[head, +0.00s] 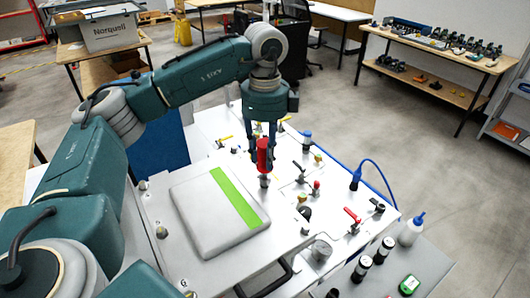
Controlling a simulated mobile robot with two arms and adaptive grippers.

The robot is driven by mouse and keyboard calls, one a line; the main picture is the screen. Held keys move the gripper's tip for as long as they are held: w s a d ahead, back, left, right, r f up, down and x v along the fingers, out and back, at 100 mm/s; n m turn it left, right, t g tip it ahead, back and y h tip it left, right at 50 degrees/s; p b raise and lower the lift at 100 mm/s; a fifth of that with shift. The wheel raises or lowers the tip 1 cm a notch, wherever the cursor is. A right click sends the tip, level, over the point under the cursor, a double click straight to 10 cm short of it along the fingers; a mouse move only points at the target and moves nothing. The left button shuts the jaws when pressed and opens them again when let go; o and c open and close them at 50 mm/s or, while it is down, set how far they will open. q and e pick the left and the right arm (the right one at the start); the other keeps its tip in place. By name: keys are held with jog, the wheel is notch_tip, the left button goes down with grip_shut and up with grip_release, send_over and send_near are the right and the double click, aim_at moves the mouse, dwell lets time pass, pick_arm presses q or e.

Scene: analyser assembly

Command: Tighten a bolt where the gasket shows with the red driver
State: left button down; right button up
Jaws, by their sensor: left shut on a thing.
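My left gripper (261,132) points down over the white panel (205,128) and is shut on the red driver (263,157). The driver is upright, with its lower end over or on a small grey fitting (264,181) beside the grey cover. I cannot tell whether they touch. The grey cover (190,208) has a green stripe (234,198). Bolt-like knobs show at the panel's left side, one at the cover's left (162,232) and one further back (142,185). I cannot make out a gasket at this size. My right gripper is not in view.
Red-handled valves (352,215) and other small fittings crowd the panel's right side. A blue hose (378,170) arches at its right edge. A white bottle (411,230) and dark cylinders (384,250) stand at the lower right. A black handle (268,285) is at the front.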

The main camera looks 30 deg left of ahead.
pick_arm(q)
jog(key=shift+f, duration=0.4)
jog(key=c, duration=2.2)
grip_release()
grip_shut()
jog(key=m, duration=0.4)
jog(key=shift+m, duration=0.3)
jog(key=m, duration=0.8)
jog(key=shift+m, duration=0.3)
jog(key=m, duration=0.5)
jog(key=shift+b, duration=0.3)
jog(key=o, duration=0.8)
grip_release()
jog(key=shift+c, duration=0.2)
